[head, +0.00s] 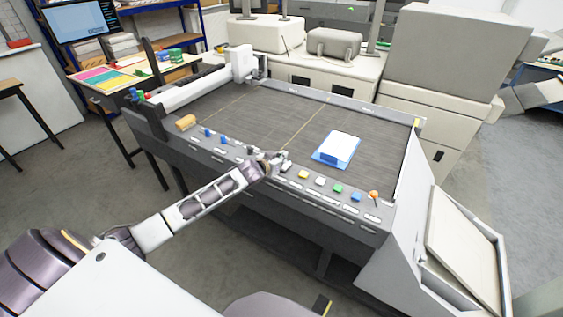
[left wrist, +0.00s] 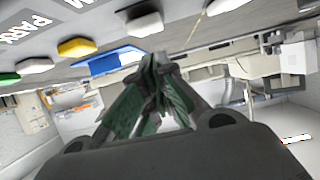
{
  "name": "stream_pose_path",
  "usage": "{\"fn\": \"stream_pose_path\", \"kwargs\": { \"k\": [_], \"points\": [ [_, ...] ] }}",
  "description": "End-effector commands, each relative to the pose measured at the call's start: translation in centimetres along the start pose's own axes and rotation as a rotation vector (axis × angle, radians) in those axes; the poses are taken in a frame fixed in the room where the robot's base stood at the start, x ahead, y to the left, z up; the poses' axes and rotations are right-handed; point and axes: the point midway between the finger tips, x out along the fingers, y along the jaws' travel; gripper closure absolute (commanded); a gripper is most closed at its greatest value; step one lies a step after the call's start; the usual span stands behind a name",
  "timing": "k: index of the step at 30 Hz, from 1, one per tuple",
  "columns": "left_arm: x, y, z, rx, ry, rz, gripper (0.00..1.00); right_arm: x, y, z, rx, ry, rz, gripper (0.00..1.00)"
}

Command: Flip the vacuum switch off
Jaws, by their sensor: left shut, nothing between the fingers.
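The machine's front control rail (head: 262,165) carries a row of coloured knobs and buttons with small labels. I cannot tell which one is the vacuum switch; no vacuum label is readable. My left gripper (head: 280,158) is shut and empty, over the rail near its middle. In the left wrist view its closed green-padded fingers (left wrist: 158,62) are close to a white button (left wrist: 145,24); contact cannot be told. A yellow button (head: 303,174) is just to the right of the gripper. An orange-topped control (head: 373,194) is at the rail's right end. My right gripper is not in view.
A blue clipboard with white paper (head: 336,148) lies on the dark machine bed (head: 270,118). A white roller beam (head: 200,88) spans its left side. A tan block (head: 186,122) sits near the rail's left end. A slanted bin (head: 465,240) stands at right.

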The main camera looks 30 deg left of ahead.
Motion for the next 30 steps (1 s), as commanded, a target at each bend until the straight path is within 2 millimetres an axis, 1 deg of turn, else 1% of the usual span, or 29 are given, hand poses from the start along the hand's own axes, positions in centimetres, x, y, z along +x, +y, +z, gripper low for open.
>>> {"fn": "stream_pose_path", "kwargs": {
  "k": [3,9,23,30],
  "points": [
    [0.2,0.0,1.0,-0.001,-0.003,-0.001,1.0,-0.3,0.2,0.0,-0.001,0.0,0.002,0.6],
    [0.4,0.0,1.7,0.0,-0.001,0.0,1.0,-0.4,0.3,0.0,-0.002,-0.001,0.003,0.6],
    [0.5,0.0,1.8,-0.001,0.004,0.001,1.0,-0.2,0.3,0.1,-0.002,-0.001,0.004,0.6],
    [0.6,0.2,2.2,-0.003,0.041,0.005,1.0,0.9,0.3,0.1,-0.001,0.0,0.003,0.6]
  ]
}}
